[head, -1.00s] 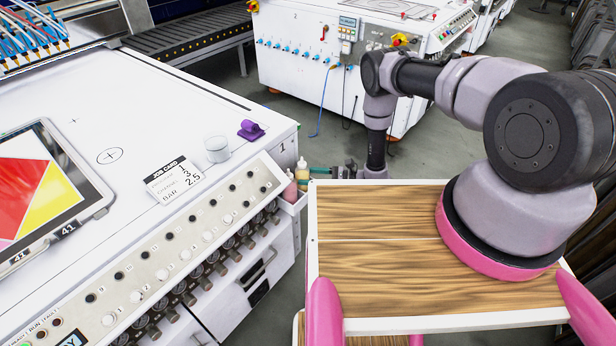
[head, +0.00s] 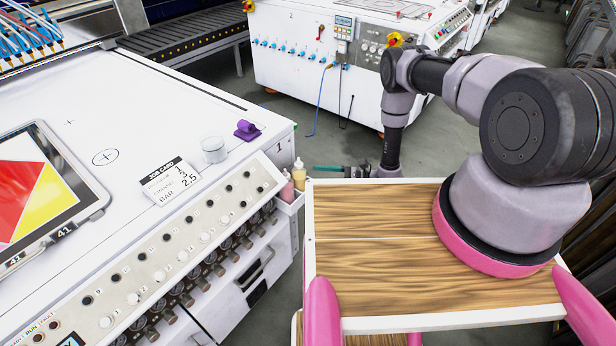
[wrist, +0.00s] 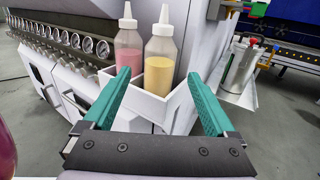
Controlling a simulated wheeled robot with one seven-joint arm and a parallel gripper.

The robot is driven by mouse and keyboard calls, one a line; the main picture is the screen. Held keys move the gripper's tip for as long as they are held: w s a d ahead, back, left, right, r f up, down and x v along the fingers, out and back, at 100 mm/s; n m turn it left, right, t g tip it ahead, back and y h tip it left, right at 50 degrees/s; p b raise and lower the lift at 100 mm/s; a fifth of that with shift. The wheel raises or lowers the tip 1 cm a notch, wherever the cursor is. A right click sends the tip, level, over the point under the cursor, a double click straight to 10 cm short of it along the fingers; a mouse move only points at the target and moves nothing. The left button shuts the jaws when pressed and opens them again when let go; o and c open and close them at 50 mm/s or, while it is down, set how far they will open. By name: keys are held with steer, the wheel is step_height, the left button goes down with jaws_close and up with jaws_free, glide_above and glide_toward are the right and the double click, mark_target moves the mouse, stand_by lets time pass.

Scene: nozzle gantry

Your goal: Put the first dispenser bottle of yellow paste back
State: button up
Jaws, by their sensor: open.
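The yellow paste bottle (wrist: 160,62) stands upright in a white holder (wrist: 150,110) on the machine's side, its pale nozzle pointing up. It also shows in the head view (head: 299,172). A pink paste bottle (wrist: 127,48) stands beside it on the left in the same holder. My gripper (wrist: 159,76) is open and empty. Its green fingers appear either side of the yellow bottle in the wrist view, with a gap before it. In the head view my gripper (head: 342,170) is just right of the holder. The lower parts of both bottles are hidden by the holder wall.
The white machine (head: 130,110) carries a job card (head: 171,181), a clear cup (head: 214,150) and a purple item (head: 247,130). A metal canister (wrist: 238,68) stands right of the holder. My wood-topped base lies close by. Grey floor is open beyond.

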steer(key=d, duration=0.6)
steer(key=shift+s+d, duration=0.3)
steer(key=shift+s, duration=0.15)
steer(key=w+d+r+n+g+h, duration=0.15)
steer(key=r+n, duration=0.25)
steer(key=r, duration=0.9)
steer(key=w+r+n+g+h, duration=0.2)
steer(key=r+n+h, duration=0.1)
steer(key=r, duration=1)
steer(key=w+d+r+n+g+h, duration=0.15)
steer(key=r+n, duration=0.25)
steer(key=r, duration=0.9)
steer(key=s+d+r+n+t+h, duration=0.1)
steer(key=s+d+r+t+h, duration=0.2)
steer(key=s+r, duration=0.4)
steer(key=s+d+r+n+t+h, duration=0.1)
steer(key=s+d+r+t+h, duration=0.2)
steer(key=s+r, duration=0.5)
steer(key=s+d+r+n+t+h, duration=0.2)
steer(key=s+d+r+t+h, duration=0.2)
steer(key=s+r, duration=0.3)
step_height(320, 180, up, 4)
steer(key=shift+s+f, duration=0.1)
steer(key=shift+s, duration=0.2)
